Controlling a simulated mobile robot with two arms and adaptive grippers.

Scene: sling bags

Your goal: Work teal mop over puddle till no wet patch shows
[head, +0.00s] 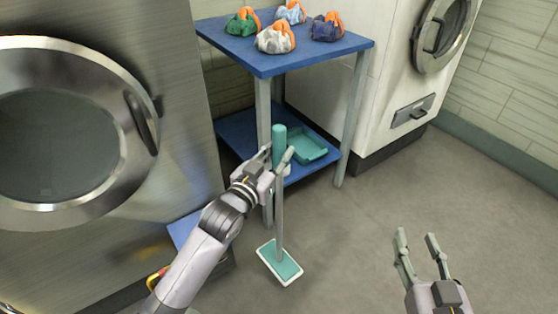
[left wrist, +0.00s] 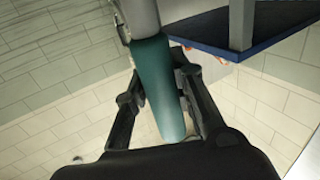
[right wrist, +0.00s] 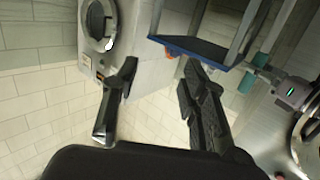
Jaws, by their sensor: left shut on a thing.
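The teal mop stands upright, its teal grip (head: 279,140) at the top of a grey shaft and its flat teal head with a white rim (head: 280,263) on the floor. My left gripper (head: 277,165) is shut on the grip's lower part. The grip also shows between its fingers in the left wrist view (left wrist: 160,90). My right gripper (head: 418,245) is open and empty over the floor at the lower right. I cannot make out a clear puddle outline; any wet floor beneath the mop head is hidden.
A blue two-level table (head: 268,62) stands behind the mop, with several sling bags (head: 276,38) on top and a teal tray (head: 310,147) on its lower shelf. A steel washer (head: 190,120) is close on the left; a white machine (head: 390,70) stands behind. Floor (head: 350,240) is clear to the right.

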